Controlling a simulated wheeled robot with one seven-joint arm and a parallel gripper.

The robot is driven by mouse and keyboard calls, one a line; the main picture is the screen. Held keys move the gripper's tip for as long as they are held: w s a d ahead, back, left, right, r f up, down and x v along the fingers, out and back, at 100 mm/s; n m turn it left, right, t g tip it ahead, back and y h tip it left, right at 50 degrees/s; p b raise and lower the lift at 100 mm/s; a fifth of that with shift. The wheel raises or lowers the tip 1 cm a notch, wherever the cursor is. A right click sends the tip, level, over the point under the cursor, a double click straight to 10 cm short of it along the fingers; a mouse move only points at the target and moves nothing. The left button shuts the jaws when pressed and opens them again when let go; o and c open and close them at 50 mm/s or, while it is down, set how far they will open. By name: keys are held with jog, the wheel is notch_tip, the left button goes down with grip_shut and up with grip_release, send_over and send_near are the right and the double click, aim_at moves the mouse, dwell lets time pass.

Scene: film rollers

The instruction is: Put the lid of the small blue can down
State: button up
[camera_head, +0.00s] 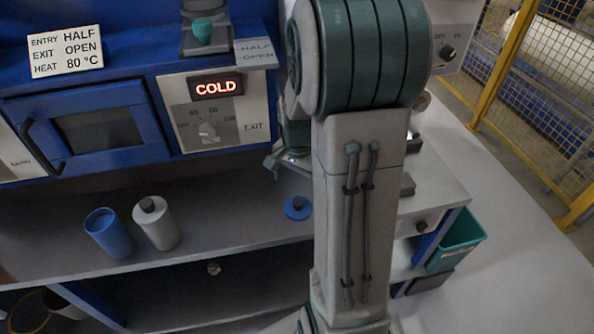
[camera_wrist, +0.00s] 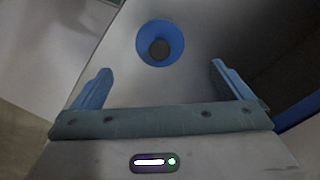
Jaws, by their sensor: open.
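The small blue can (camera_head: 108,232) stands on the grey shelf at the left in the head view. Its top looks open, with no lid on it. A blue lid with a dark knob (camera_head: 297,208) lies on the shelf, well to the right of the can and just left of my arm. The lid also shows at the upper middle of the wrist view (camera_wrist: 160,43). My gripper (camera_head: 286,166) is partly hidden by my arm in the head view. In the wrist view my gripper (camera_wrist: 162,82) has its blue fingers wide apart, with nothing between them. The lid is beyond the fingertips, apart from them.
A white can (camera_head: 156,223) with a dark-knobbed lid stands close beside the blue can. Behind is a blue machine with a small door (camera_head: 95,130) and a COLD display (camera_head: 215,88). A teal bin (camera_head: 457,240) is at the right. The shelf between cans and lid is clear.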

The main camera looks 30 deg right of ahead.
jog(key=s+a+r+n+t, duration=0.3)
jog(key=s+a+r+n, duration=0.8)
jog(key=s+a+n, duration=0.1)
jog(key=shift+s+r, duration=0.3)
jog(key=shift+r, duration=0.1)
dwell(1.2)
